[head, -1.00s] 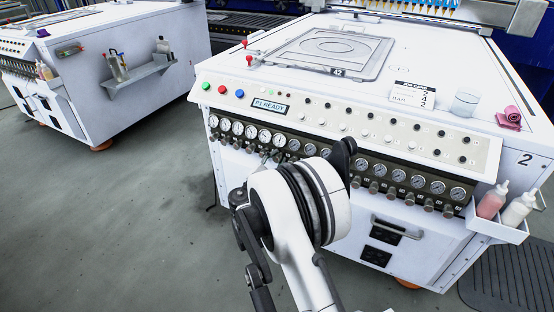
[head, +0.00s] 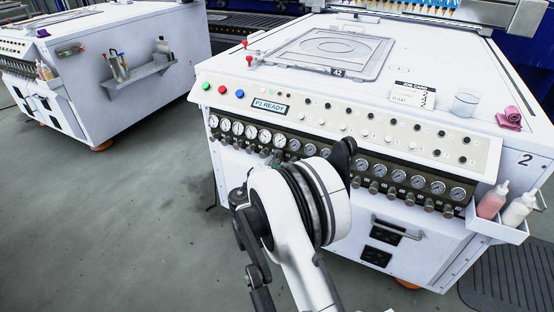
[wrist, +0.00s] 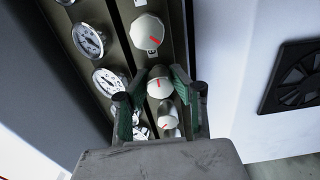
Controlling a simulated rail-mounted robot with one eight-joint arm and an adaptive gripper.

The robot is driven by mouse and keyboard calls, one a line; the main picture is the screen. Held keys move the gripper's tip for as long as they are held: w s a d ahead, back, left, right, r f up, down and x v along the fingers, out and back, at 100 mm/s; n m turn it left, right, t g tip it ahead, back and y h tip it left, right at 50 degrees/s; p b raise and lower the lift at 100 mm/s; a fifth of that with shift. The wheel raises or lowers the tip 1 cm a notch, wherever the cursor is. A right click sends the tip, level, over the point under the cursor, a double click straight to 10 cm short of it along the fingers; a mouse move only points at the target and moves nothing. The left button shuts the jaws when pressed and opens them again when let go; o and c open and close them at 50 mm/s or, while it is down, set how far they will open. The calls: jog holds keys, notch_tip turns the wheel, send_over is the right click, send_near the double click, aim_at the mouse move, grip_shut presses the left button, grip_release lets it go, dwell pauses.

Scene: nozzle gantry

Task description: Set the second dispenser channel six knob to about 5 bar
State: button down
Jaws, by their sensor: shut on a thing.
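My gripper (wrist: 161,75) shows in the wrist view, with green-padded fingers closed on either side of a round white knob (wrist: 158,88) that has a red pointer mark. The knob sits in a dark strip of knobs beside a column of pressure gauges (wrist: 108,81). The gauge readings and the knob's channel number are too small to read. In the head view, the second dispenser (head: 400,148) is the white cabinet marked 2. My arm hides part of its gauge row (head: 396,176) and most of my gripper there.
Another white knob (wrist: 147,30) is just above the held one, and more lie below, partly behind my gripper. A rack with pink and white bottles (head: 496,228) juts from the cabinet's right corner. Another cabinet (head: 150,95) stands at left, with open floor between.

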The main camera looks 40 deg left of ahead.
jog(key=m, duration=0.5)
dwell(0.6)
jog(key=c, duration=1.5)
grip_release()
jog(key=shift+o, duration=0.2)
jog(key=s+d, duration=0.1)
jog(key=s, duration=0.7)
jog(key=shift+d, duration=0.3)
jog(key=shift+w+r, duration=0.1)
